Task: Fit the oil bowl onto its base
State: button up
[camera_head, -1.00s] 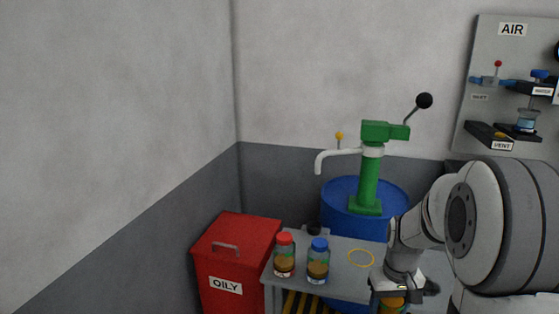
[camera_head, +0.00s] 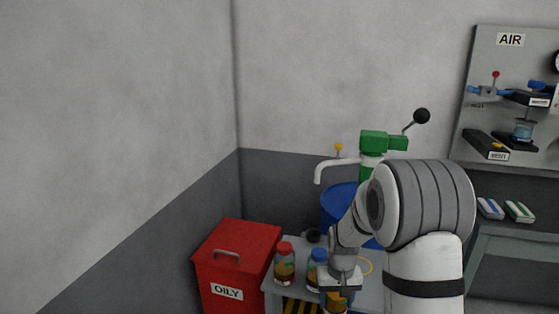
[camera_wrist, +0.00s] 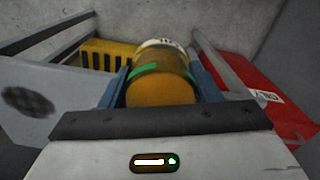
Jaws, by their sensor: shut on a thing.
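My gripper (camera_head: 340,286) is shut on an amber vessel with a green band and a pale labelled rim, which looks like the oil bowl (camera_head: 337,303). In the wrist view the oil bowl (camera_wrist: 160,88) sits between the two blue fingers of my gripper (camera_wrist: 162,75). It is over the grey table, close to the blue-lidded jar. I cannot tell which part is the oil bowl's base.
A red-lidded jar (camera_head: 285,265) and a blue-lidded jar (camera_head: 317,262) stand on the grey table (camera_head: 272,287). A yellow ring (camera_head: 366,268) lies there. A red OILY bin (camera_head: 232,262) is at left. A green pump (camera_head: 374,143) rises from a blue drum (camera_head: 336,200), partly hidden by my arm.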

aim_at(337, 312)
jog(key=r+p, duration=0.2)
jog(key=p, duration=0.2)
jog(key=s+r+p, duration=0.1)
jog(key=r+p, duration=0.2)
jog(key=p, duration=0.2)
jog(key=shift+s+r, duration=0.1)
jog(key=shift+s, duration=0.05)
jog(key=r+p, duration=0.1)
jog(key=p, duration=0.2)
jog(key=shift+s, duration=0.35)
jog(key=shift+p, duration=0.45)
jog(key=shift+s+f, duration=0.1)
